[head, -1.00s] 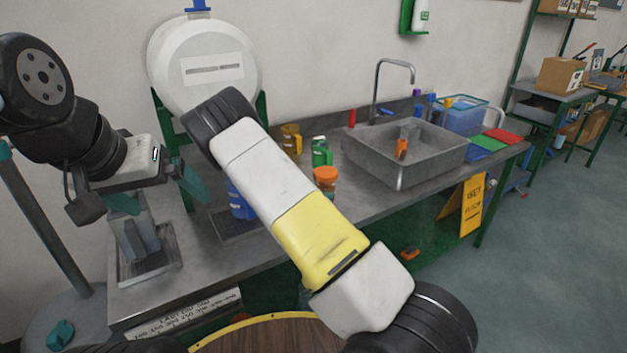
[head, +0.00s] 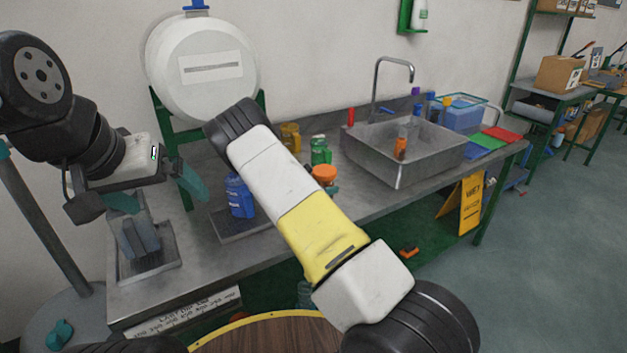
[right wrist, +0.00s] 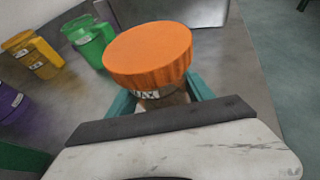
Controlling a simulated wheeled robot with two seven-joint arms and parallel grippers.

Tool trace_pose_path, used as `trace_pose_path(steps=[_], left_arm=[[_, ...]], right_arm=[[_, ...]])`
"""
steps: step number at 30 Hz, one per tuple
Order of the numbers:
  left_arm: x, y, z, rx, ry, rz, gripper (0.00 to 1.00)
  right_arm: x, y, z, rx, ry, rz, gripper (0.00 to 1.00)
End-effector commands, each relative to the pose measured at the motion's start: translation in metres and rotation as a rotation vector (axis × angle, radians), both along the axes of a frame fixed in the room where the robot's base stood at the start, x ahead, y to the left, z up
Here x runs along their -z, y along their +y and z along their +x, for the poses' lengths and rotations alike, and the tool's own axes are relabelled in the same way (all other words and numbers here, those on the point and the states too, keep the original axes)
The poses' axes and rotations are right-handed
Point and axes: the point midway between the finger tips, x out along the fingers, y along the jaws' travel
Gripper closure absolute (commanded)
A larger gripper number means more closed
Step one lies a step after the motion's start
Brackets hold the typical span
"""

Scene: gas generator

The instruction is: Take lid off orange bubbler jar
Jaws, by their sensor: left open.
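The orange bubbler jar's ribbed orange lid (head: 324,174) shows above the bench, just beyond my right forearm; it sits on the jar. In the right wrist view the lid (right wrist: 148,54) is large and close, with the labelled jar body (right wrist: 162,97) under it. The teal fingers of my right gripper (right wrist: 162,98) stand on both sides of the jar body below the lid; whether they press on it is unclear. My forearm hides most of that hand in the head view. My left gripper (head: 158,198) is open and empty, above the bench's left end.
A green jar (head: 320,150), a yellow jar (head: 290,137) and a blue jar (head: 240,197) stand near the orange one. A sink (head: 405,150) is to the right. A large white round vessel (head: 200,70) stands behind. The bench front edge is close.

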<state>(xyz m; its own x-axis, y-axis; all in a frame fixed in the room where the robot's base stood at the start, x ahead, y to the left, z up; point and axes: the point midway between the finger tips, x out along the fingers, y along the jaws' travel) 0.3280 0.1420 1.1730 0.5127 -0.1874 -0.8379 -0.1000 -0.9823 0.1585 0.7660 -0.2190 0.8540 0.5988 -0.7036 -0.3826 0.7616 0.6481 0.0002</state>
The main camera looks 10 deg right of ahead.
Motion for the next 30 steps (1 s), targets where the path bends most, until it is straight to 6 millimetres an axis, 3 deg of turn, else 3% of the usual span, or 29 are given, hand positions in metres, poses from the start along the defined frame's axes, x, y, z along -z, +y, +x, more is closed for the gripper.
trace_pose_path(steps=[1, 3, 14, 22, 30], left_arm=[[0.000, 0.000, 0.000, 0.000, 0.000, 0.000, 0.02], [0.000, 0.000, 0.000, 0.000, 0.000, 0.000, 0.02], [0.000, 0.000, 0.000, 0.000, 0.000, 0.000, 0.02], [0.000, 0.000, 0.000, 0.000, 0.000, 0.000, 0.02], [0.000, 0.000, 0.000, 0.000, 0.000, 0.000, 0.02]], right_arm=[[0.000, 0.000, 0.000, 0.000, 0.000, 0.000, 0.75], [0.000, 0.000, 0.000, 0.000, 0.000, 0.000, 0.89], [-0.005, 0.000, 0.000, 0.001, -0.002, 0.000, 0.89], [-0.037, 0.000, 0.001, 0.002, -0.004, 0.001, 0.89], [-0.041, 0.002, -0.061, 0.000, 0.005, -0.001, 0.89]])
